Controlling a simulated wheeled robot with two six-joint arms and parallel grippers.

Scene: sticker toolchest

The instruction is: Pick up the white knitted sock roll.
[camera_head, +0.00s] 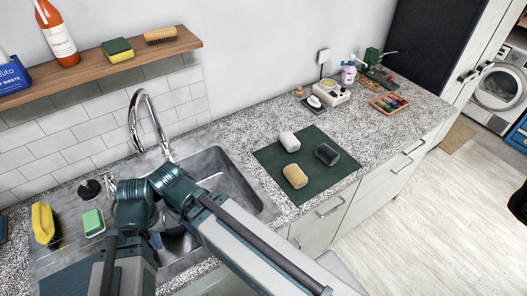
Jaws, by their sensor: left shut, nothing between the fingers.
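The white knitted sock roll (290,141) lies on a dark green mat (268,156) on the speckled counter, right of the sink. A dark roll (327,154) lies to its right and a tan roll (295,175) lies nearer, below it in the picture. The three rolls are apart, and nothing covers the white one. My left arm folds across the lower left and runs out at the bottom edge, so its gripper is out of frame. My right gripper is not in view either.
The sink (218,165) with its curved tap (134,118) is left of the mat. A green sponge (93,222) and yellow gloves (43,223) are farther left. A cream device (328,93) and a wooden tray (389,102) stand at the back right. The counter right of the mat is clear.

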